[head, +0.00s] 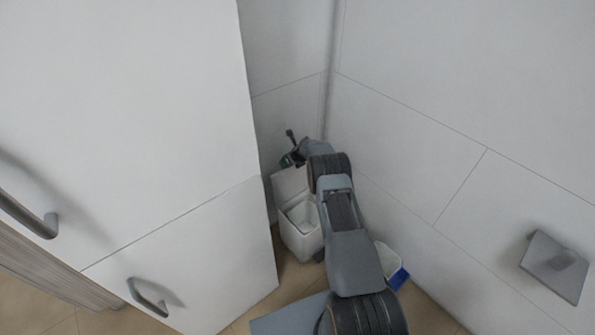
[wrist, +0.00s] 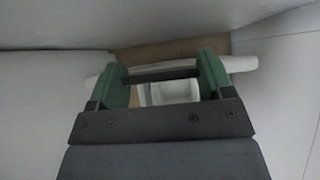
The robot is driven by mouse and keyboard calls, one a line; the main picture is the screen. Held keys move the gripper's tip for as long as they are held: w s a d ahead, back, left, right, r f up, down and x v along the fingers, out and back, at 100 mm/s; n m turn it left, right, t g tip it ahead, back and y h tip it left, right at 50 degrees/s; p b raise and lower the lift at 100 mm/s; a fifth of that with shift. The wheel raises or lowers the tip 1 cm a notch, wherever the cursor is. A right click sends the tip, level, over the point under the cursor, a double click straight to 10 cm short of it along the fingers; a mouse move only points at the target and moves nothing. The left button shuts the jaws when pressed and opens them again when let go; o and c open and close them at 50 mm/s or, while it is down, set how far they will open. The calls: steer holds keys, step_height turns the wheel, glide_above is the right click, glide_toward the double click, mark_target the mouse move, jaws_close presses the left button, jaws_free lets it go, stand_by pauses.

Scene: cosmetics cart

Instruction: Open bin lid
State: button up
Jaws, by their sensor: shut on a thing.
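The white bin (head: 301,226) stands on the floor in the corner between the cabinet and the wall. Its lid (head: 289,183) is raised, tilted up at the back, and the hollow inside shows. My gripper (head: 292,155) is at the upper edge of the raised lid. The bar appears to belong to the lid, but the join is not clear. The bin's pale inside (wrist: 172,90) shows beyond the bar, partly hidden by my gripper.
A white cabinet (head: 130,120) with grey handles stands close on the left. A tiled wall (head: 440,130) closes the right side. A white and blue container (head: 393,266) is on the floor right of my arm. A grey square wall fixture (head: 553,265) juts out at lower right.

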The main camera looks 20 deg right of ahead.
steer(key=shift+w+a+b, duration=0.25)
steer(key=shift+w+b, duration=0.15)
steer(key=shift+w, duration=0.2)
steer(key=shift+w+a+b, duration=0.2)
steer(key=shift+w+b, duration=0.2)
steer(key=shift+w, duration=0.2)
steer(key=o, duration=1.3)
steer(key=shift+f, duration=0.1)
steer(key=shift+s+d, duration=0.1)
steer(key=p+v, duration=0.3)
steer(key=v, duration=1)
steer(key=shift+s+r, duration=0.2)
steer(key=shift+r, duration=0.1)
